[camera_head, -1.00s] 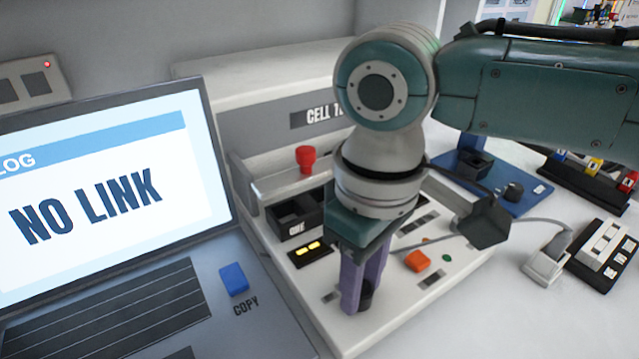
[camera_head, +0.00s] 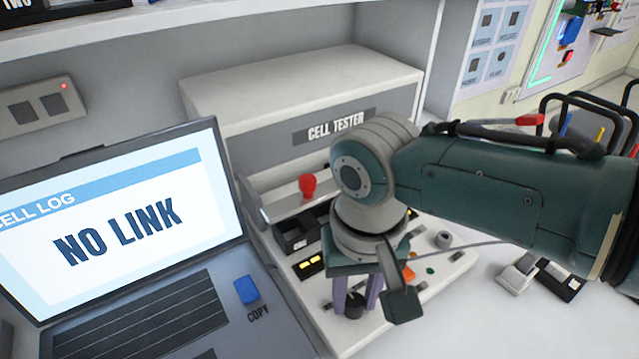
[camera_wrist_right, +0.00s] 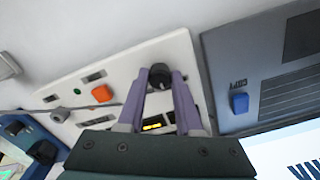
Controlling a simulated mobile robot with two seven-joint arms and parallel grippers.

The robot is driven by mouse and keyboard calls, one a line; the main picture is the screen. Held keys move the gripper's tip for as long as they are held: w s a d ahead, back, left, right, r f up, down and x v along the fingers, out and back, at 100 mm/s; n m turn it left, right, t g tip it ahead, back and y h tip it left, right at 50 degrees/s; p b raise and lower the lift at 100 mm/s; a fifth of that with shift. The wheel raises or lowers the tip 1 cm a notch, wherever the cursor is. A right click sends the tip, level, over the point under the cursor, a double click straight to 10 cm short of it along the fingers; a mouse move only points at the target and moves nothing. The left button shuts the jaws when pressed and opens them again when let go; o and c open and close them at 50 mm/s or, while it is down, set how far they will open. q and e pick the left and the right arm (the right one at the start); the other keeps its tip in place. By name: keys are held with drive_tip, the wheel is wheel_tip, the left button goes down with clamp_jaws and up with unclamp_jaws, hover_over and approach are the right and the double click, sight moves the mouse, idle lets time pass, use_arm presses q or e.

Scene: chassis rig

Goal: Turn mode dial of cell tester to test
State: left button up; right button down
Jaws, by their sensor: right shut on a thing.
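The cell tester (camera_head: 455,262) is a cream console with a sign reading CELL TESTER. Its black round mode dial (camera_head: 353,306) sits near the front edge of the panel. My right gripper (camera_head: 356,300) points down at it with purple fingers, shut on the dial. In the right wrist view the dial (camera_wrist_right: 160,76) lies between the fingertips. The dial's pointer and its marked positions cannot be read. My left gripper is not in view.
A laptop (camera_head: 120,225) reading NO LINK stands close on the left, with a blue COPY key (camera_head: 246,290). A red knob (camera_head: 308,186), an open black bay (camera_head: 297,236) and an orange button (camera_head: 408,273) are on the tester.

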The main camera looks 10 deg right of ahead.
sight(355, 300)
idle(0.3)
drive_tip(key=c, duration=0.6)
unclamp_jaws()
wheel_tip(355, 300, up, 10)
drive_tip(key=p, duration=0.4)
drive_tip(key=shift+p, duration=0.35)
